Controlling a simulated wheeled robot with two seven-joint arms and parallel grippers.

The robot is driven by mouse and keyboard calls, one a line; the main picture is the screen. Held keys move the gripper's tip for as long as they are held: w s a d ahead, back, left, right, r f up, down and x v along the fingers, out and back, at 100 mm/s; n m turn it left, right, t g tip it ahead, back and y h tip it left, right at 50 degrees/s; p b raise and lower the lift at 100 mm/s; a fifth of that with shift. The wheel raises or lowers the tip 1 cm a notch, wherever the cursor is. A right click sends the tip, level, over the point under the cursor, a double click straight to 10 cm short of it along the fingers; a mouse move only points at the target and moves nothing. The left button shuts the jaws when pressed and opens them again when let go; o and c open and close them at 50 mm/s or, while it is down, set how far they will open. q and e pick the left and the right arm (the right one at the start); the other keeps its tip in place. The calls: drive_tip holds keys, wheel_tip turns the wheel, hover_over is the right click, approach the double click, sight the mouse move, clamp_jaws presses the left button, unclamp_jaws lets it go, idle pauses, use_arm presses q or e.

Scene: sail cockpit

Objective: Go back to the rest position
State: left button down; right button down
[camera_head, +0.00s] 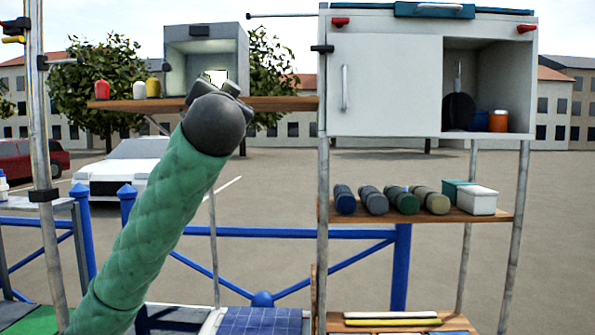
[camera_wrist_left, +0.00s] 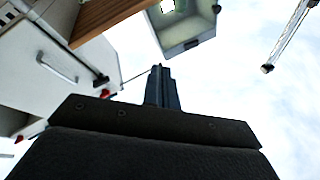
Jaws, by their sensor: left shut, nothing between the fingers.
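My left arm, in a green padded sleeve, comes up from the lower left in the head view. It ends in a dark grey wrist (camera_head: 214,122) in front of the wooden shelf (camera_head: 275,103). The gripper itself is mostly hidden behind the wrist there. In the left wrist view my left gripper (camera_wrist_left: 160,70) points up toward the sky and the grey open box (camera_wrist_left: 187,42). Its fingers are together, with nothing between them. My right gripper is in neither view.
The grey box (camera_head: 240,50) stands on the shelf close behind my wrist, beside small red, white and yellow bottles (camera_head: 139,90). A white cabinet (camera_head: 385,85) stands right of my arm, with rolls (camera_head: 403,200) on a lower shelf. A metal pole (camera_head: 42,150) rises at left.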

use_arm(q)
drive_tip(key=s+f+g+h, duration=0.2)
drive_tip(key=s+f+g, duration=0.1)
drive_tip(key=f, duration=1.5)
drive_tip(key=s+d+f+g+h, duration=0.1)
drive_tip(key=s+f+g+h, duration=0.15)
drive_tip(key=f, duration=1.45)
drive_tip(key=s+f+g+h, duration=0.15)
drive_tip(key=f+g, duration=0.25)
drive_tip(key=f, duration=1.4)
drive_tip(key=s+f+n+g, duration=0.1)
drive_tip(key=s+f+g, duration=0.2)
drive_tip(key=s+f, duration=0.7)
drive_tip(key=s+f+n+g, duration=0.15)
drive_tip(key=s+f, duration=0.45)
drive_tip(key=f, duration=0.7)
drive_tip(key=s+f+g, duration=0.2)
drive_tip(key=s+f, duration=0.4)
drive_tip(key=s, duration=0.3)
drive_tip(key=s+f+g+p, duration=0.1)
drive_tip(key=s+f+g, duration=0.2)
drive_tip(key=s+f, duration=0.4)
drive_tip(key=s, duration=0.3)
drive_tip(key=shift+s+f, duration=0.2)
drive_tip(key=shift+s, duration=0.05)
